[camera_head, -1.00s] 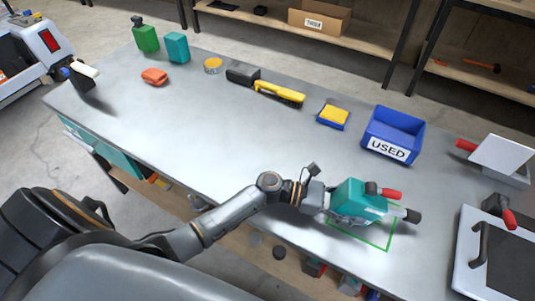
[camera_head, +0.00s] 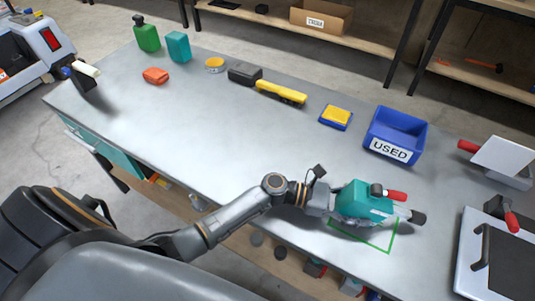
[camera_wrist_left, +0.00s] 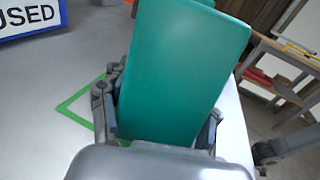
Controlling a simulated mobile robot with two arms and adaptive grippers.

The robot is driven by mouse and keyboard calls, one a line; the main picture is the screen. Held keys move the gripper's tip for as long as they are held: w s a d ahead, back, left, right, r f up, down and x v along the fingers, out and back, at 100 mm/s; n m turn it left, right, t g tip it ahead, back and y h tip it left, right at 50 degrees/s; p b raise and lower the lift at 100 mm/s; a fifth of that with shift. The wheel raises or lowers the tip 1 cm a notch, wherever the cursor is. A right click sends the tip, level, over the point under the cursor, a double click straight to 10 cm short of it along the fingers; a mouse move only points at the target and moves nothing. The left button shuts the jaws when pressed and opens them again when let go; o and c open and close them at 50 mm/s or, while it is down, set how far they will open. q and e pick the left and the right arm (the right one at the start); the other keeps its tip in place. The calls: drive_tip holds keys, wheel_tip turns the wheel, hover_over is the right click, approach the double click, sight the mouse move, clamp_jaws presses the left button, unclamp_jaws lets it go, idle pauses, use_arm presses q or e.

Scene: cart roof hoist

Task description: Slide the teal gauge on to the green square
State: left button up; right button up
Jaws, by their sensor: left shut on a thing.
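The teal gauge (camera_head: 362,201) is a blocky teal body with a grey base, a red-tipped handle and a dark-tipped grey end pointing right. My left gripper (camera_head: 337,204) is shut on its left end; in the left wrist view the fingers (camera_wrist_left: 157,118) flank the teal body (camera_wrist_left: 183,65). The green square (camera_head: 391,238) is an outline on the bench. The gauge hides its far part in the head view, and the dark-tipped end reaches past its right side. A corner of the outline (camera_wrist_left: 77,97) shows left of the gauge in the wrist view. I cannot tell whether the base touches the bench.
The blue bin marked USED (camera_head: 393,137) stands behind the gauge. A white-framed dark panel (camera_head: 500,255) and a red-handled white device (camera_head: 500,158) are to the right.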

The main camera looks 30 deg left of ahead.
sight(340, 199)
use_arm(q)
drive_tip(key=shift+w+f, duration=0.1)
drive_tip(key=shift+f, duration=0.15)
drive_tip(key=shift+x, duration=1.55)
drive_tip(key=o, duration=1.6)
drive_tip(key=shift+w, duration=0.1)
drive_tip(key=o, duration=0.4)
drive_tip(key=shift+w+r, duration=0.1)
drive_tip(key=shift+s+a+r+p, duration=0.15)
drive_tip(key=shift+a+r+p, duration=0.1)
drive_tip(key=shift+a, duration=0.35)
drive_tip(key=shift+s+a+r+p, duration=0.2)
drive_tip(key=shift+a, duration=0.35)
drive_tip(key=shift+r+p+v, duration=0.2)
drive_tip(key=shift+p+v, duration=0.25)
drive_tip(key=shift+v, duration=0.95)
drive_tip(key=shift+r+p+v, duration=0.2)
drive_tip(key=shift+p+v, duration=0.2)
drive_tip(key=shift+v, duration=1)
